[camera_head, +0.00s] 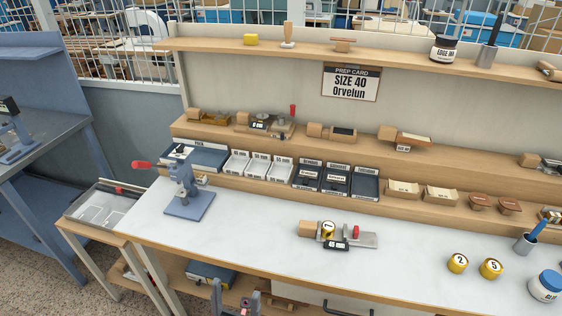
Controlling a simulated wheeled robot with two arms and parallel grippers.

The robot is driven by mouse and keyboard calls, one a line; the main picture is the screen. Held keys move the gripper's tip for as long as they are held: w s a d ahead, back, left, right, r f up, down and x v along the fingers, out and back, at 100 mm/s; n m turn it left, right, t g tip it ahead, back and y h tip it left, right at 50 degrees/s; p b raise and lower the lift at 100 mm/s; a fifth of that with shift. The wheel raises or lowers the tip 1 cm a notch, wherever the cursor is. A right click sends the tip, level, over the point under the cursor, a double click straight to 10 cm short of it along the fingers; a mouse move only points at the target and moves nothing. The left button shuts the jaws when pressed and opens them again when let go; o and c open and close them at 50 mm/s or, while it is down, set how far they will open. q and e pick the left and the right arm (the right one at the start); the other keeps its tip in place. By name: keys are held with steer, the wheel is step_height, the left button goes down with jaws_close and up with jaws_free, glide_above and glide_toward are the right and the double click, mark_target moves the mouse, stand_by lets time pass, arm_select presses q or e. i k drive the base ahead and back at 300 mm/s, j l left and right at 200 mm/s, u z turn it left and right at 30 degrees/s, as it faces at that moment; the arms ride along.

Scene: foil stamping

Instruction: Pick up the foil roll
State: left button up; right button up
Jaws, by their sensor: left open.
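Two short gold-yellow rolls with white numbered faces sit at the right of the white worktop: roll 2 (457,264) and roll 5 (490,268). They look like foil rolls. A similar numbered piece, 1 (328,230), sits on a wood-and-metal holder (362,240) tagged 45 MM at mid-worktop. Which one the task means, I cannot tell. My left gripper (236,299) is open and empty at the bottom edge, in front of and below the worktop's front edge, well left of the rolls. My right gripper is not in view.
A blue hand press (187,190) with a red handle stands at the worktop's left. Trays and tools line the stepped shelf (440,210) behind. A card (350,82) reads SIZE 40 Orvelun. A blue-lidded jar (545,285) stands right of the rolls. The front-centre worktop is clear.

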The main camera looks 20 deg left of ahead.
mark_target(328, 227)
steer(key=i+j+z, duration=0.2)
steer(key=j+z, duration=0.15)
steer(key=j, duration=0.8)
steer(key=j+z, duration=0.3)
steer(key=j, duration=0.8)
steer(key=i, duration=0.1)
